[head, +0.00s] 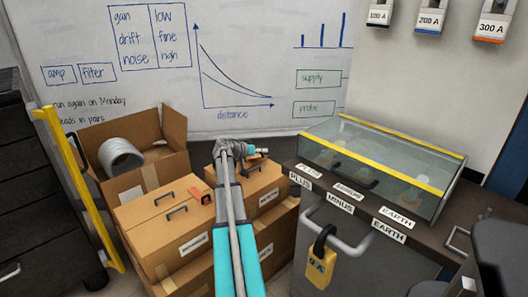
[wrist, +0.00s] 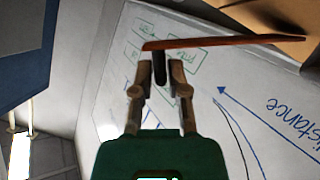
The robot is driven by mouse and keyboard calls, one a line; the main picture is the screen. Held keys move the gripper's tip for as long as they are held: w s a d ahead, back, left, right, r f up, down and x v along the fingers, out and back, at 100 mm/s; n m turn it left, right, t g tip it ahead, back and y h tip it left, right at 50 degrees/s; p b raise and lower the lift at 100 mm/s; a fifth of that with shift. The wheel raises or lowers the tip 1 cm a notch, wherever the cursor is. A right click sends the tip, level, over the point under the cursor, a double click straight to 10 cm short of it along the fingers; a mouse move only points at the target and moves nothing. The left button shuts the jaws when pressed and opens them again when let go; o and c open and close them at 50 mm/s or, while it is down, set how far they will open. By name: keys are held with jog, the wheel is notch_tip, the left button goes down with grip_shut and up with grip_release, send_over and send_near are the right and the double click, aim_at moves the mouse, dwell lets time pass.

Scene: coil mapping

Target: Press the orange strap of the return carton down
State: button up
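My gripper (head: 262,151) is small at the end of my arm, above the right-hand closed carton (head: 255,187). In the head view a bit of orange shows beside my gripper, partly hidden. Another orange piece (head: 204,197) sits at the right edge of the left-hand closed carton (head: 150,212). The carton labels are too small to read.
An open carton (head: 160,128) holding a grey coil (head: 121,158) stands behind. A glass-topped case (head: 385,165) with yellow edges is on the cabinet at right, a yellow padlock (head: 322,262) on its front. A dark drawer unit (head: 35,190) is at left. The whiteboard (head: 240,60) is close behind.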

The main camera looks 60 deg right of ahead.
jog(key=shift+o, duration=1.2)
jog(key=shift+r, duration=0.1)
jog(key=c, duration=0.4)
jog(key=shift+a+r+p, duration=0.1)
jog(key=shift+p, duration=0.2)
jog(key=shift+c, duration=0.9)
jog(key=shift+w+a+r+p, duration=0.1)
jog(key=shift+w+r+p, duration=0.05)
jog(key=shift+r+p, duration=0.15)
grip_shut()
jog(key=w+a+r+m+t+y+p, duration=0.2)
jog(key=a+r+p, duration=0.5)
jog(key=p, duration=0.5)
jog(key=shift+w+m+y, duration=0.3)
jog(key=shift+w+y, duration=0.15)
jog(key=shift+y, duration=0.35)
jog(key=shift+a, duration=0.1)
